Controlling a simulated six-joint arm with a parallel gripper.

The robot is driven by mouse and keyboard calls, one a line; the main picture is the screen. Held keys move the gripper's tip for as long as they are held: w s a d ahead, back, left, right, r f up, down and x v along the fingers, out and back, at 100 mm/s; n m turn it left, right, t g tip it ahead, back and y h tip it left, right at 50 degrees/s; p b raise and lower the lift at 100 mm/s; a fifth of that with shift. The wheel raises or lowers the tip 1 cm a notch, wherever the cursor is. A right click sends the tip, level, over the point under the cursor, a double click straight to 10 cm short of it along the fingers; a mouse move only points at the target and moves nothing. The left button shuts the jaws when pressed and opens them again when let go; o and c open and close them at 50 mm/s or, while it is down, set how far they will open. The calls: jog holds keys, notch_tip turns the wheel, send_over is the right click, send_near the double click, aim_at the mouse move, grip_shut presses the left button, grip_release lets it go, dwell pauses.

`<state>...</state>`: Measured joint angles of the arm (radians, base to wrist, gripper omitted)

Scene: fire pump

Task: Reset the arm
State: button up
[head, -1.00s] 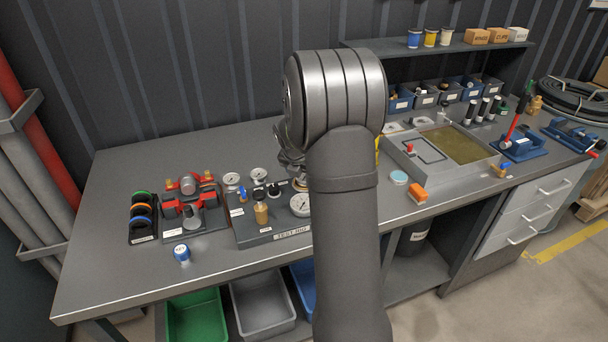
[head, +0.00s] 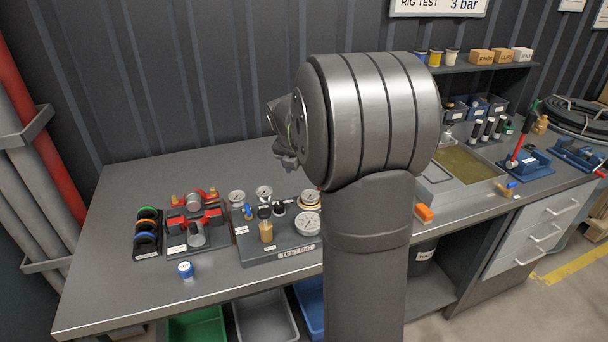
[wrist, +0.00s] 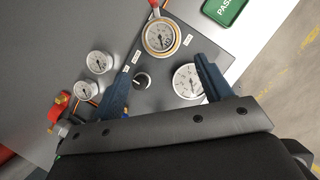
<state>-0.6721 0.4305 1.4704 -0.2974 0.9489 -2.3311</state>
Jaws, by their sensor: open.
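My gripper (wrist: 162,88) shows in the wrist view as two dark blue fingers spread apart with nothing between them. It is above the test rig (wrist: 150,98), a dark plate with gauges and a black knob (wrist: 141,80). In the head view my arm stands in front of the bench's middle and hides most of my gripper. The test rig (head: 262,248) lies left of my arm, with a brass fitting (head: 266,231) and a large gauge (head: 307,223) on it.
The bench (head: 120,262) has free room at its front left. A blue-capped jar (head: 185,270), a red-clamped fixture (head: 195,232) and a ring rack (head: 147,233) stand left of the rig.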

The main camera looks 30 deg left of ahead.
jog(key=x, duration=1.2)
jog(key=shift+w+r, duration=0.1)
jog(key=shift+w, duration=0.05)
jog(key=shift+r, duration=1.35)
